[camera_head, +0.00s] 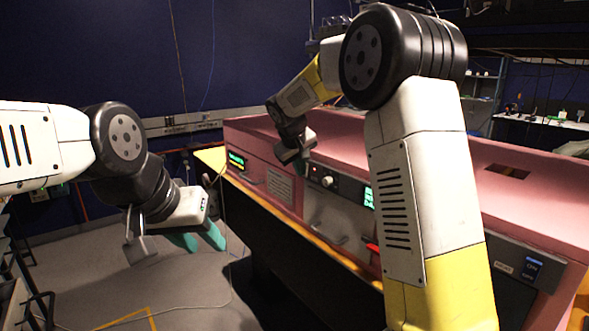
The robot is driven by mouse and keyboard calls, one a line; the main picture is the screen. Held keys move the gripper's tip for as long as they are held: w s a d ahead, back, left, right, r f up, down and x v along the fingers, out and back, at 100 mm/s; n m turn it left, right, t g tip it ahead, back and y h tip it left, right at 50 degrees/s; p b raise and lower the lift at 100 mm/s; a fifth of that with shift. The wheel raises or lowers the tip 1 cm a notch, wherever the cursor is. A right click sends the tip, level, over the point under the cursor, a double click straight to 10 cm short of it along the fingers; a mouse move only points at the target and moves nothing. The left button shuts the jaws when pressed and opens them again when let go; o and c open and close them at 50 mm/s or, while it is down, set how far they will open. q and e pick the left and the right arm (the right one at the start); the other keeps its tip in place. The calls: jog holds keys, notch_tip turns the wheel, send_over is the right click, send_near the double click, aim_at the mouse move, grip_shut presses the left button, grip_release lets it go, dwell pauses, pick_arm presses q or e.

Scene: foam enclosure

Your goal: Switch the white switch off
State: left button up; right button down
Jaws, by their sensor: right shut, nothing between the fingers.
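A small white knob-like switch (327,182) sits on the dark control strip of the pink foam enclosure (262,140). It is too small to tell its setting. My right gripper (303,170) is at the enclosure's front, just left of the white switch. Its fingers point down and look shut and empty; I cannot tell whether they touch the panel.
Green displays (236,160) and a red handle-like part (371,246) are on the front. A dark panel with an ON/OFF label (532,268) is at the lower right. A yellow edge runs along the enclosure's front. The grey floor (190,290) at left is mostly clear.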

jog(key=shift+w+d+f, duration=0.15)
jog(key=shift+d, duration=0.05)
dwell(0.3)
jog(key=shift+d+r, duration=0.1)
jog(key=shift+r, duration=0.8)
